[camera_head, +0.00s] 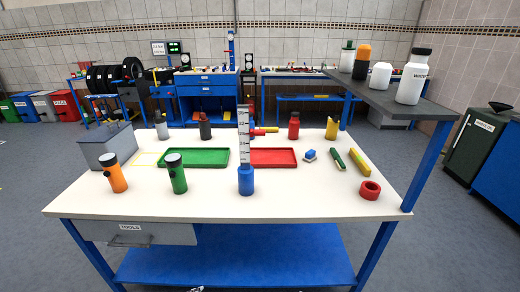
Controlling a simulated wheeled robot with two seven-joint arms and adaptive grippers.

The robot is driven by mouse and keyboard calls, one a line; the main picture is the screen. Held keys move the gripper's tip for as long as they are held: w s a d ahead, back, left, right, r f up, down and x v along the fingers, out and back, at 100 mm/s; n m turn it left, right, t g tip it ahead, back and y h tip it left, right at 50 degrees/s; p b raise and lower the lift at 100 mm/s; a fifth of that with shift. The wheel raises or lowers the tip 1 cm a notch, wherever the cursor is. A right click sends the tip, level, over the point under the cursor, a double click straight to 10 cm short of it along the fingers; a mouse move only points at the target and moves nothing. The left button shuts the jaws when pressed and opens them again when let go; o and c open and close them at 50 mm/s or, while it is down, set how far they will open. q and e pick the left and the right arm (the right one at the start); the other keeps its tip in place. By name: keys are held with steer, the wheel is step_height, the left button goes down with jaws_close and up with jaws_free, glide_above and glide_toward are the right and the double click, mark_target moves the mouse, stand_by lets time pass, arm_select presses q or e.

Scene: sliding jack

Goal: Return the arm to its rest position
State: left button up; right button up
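Neither of my arms nor grippers shows in the head view. The white-topped workbench (215,205) stands in front of me with blue legs. A blue cylinder (246,181) stands upright near the middle front of it, with a tall grey graduated scale (243,135) rising above it. A red and yellow piece (265,130) lies just behind the scale, partly hidden by it. A green tray (197,148) lies left of the scale and a red tray (273,147) right of it. Nothing is seen touching the blue cylinder from my side.
An orange flashlight (115,175) and a green flashlight (176,174) stand front left, near a grey box (108,147). A red ring (370,190) lies front right. A raised dark shelf (390,97) with several bottles overhangs the right side. The front middle edge is clear.

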arm_select(q)
steer(key=s+f+n+g, duration=0.3)
steer(key=s+f+n, duration=0.4)
steer(key=s, duration=0.5)
steer(key=s+f+n+g, duration=0.3)
steer(key=s+f+n, duration=0.3)
steer(key=s+f, duration=0.45)
arm_select(e)
steer(key=s+d+f+n+g+h, duration=0.1)
steer(key=s+d+f+n+g, duration=0.2)
steer(key=s+f, duration=0.75)
steer(key=s+d+f+n+g+h, duration=0.1)
steer(key=s+d+f+n+g, duration=0.15)
steer(key=s+f, duration=0.8)
arm_select(q)
steer(key=s+a+r+g+p, duration=0.1)
steer(key=s+a+r+p, duration=0.1)
steer(key=s+r+p, duration=1.4)
steer(key=s+p, duration=0.1)
steer(key=p, duration=0.8)
steer(key=shift+s+a+m+g, duration=0.2)
steer(key=shift+s+m+g, duration=0.1)
steer(key=shift+g, duration=0.1)
arm_select(e)
steer(key=s+d+r+g, duration=0.2)
steer(key=s+r, duration=1.4)
steer(key=s, duration=0.2)
steer(key=shift+s+r, duration=0.25)
steer(key=shift+s, duration=0.1)
